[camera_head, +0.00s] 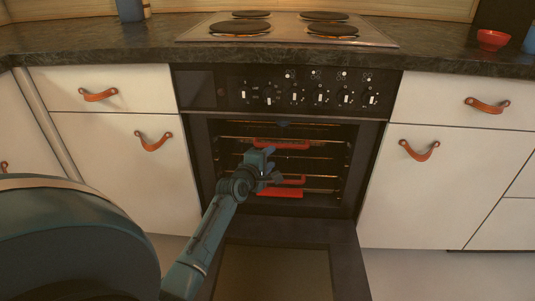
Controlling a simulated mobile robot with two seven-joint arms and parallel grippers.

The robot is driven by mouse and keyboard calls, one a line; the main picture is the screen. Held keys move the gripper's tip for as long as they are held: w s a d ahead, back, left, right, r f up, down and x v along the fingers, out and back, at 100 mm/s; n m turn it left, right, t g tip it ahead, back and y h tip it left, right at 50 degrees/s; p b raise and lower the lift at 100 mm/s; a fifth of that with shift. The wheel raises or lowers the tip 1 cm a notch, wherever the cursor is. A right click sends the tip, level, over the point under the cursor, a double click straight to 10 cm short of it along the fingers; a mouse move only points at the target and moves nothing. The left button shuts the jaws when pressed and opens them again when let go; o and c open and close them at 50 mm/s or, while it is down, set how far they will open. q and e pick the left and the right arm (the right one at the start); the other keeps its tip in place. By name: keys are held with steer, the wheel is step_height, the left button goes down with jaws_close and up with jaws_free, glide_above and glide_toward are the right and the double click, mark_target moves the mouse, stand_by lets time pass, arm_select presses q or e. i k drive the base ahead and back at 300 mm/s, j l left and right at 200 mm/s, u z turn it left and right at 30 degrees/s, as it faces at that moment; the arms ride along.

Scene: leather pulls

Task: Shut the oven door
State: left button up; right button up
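The oven door (275,268) is hinged at the bottom and folded down in front of the oven, so the oven cavity (325,160) stands open. My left arm reaches up from the bottom of the picture, over the door. My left gripper (274,165) is in front of the open cavity, above the door's inner face. Its fingers look apart, with nothing seen between them. The door's outer side and its handle are hidden. My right gripper is not in view.
Wire racks and red items (280,192) are inside the oven. A control panel (290,92) with knobs is above it, and a hob (290,30) is on the dark worktop. White cabinets (440,185) with leather pulls flank the oven. A red bowl (492,40) stands right.

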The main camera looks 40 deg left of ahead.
mark_target(349, 282)
steer(key=k+l, duration=0.1)
steer(key=k, duration=0.4)
steer(key=k+l, duration=0.15)
steer(key=k, duration=0.35)
